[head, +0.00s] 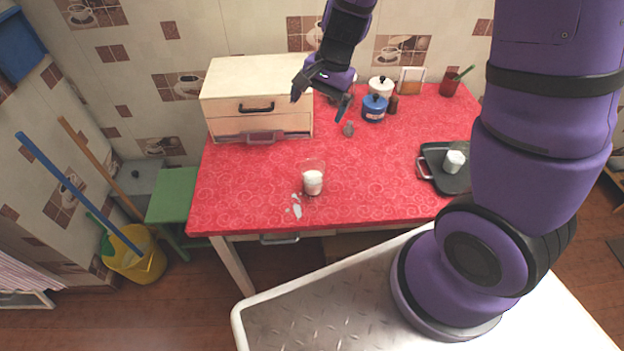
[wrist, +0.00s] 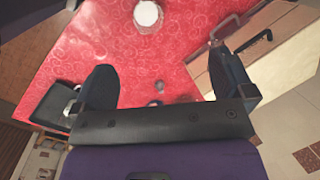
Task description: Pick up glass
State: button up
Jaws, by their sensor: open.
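A clear glass (head: 312,181) with white contents stands upright on the red counter (head: 370,200), near its front edge left of centre. My gripper (head: 321,100) is open and empty above the back of the counter, in front of the drawer box's right side. In the wrist view its two fingers (wrist: 160,72) are spread apart, with only the red cloth and small items beyond. The gripper is apart from the glass, behind and above it.
A cream drawer box (head: 256,90) stands at back left. Blue (head: 374,108) and white pots (head: 381,87) and a small grey item (head: 348,129) are behind. A black tray (head: 437,158) holding a white cup (head: 455,161) is right.

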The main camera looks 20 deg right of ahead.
aim_at(312, 172)
jog(key=shift+w+a+f+m+g+h, duration=0.2)
jog(key=shift+f+m, duration=0.45)
jog(key=shift+f, duration=3.45)
jog(key=shift+w+a+f+m+g+h, duration=0.1)
jog(key=shift+w+f+m+g+h, duration=0.35)
jog(key=shift+f, duration=3.65)
jog(key=shift+w+a+f+m+g+h, duration=0.15)
jog(key=shift+f+m, duration=0.65)
jog(key=shift+f, duration=3.3)
jog(key=c, duration=1.1)
jog(key=shift+r, duration=0.15)
